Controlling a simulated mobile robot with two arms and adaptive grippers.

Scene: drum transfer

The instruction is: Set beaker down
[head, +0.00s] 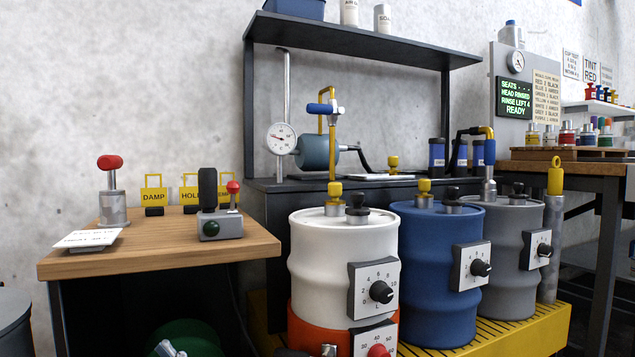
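I cannot make out a beaker in the head view. Neither of my grippers can be recognised in this view. A small metal piece (166,349) shows at the bottom edge in front of a green rounded object (190,338), but it is cut off and I cannot tell what it is. A steel cylinder with a red-topped handle (114,207) stands on the wooden table (185,258) at the left.
White (325,250), blue (425,245) and grey (510,250) drums with dials stand close together, the blue and grey ones over a yellow grating (500,338). A grey switch box (221,224) and yellow tags (153,197) are on the table. Its front middle is bare.

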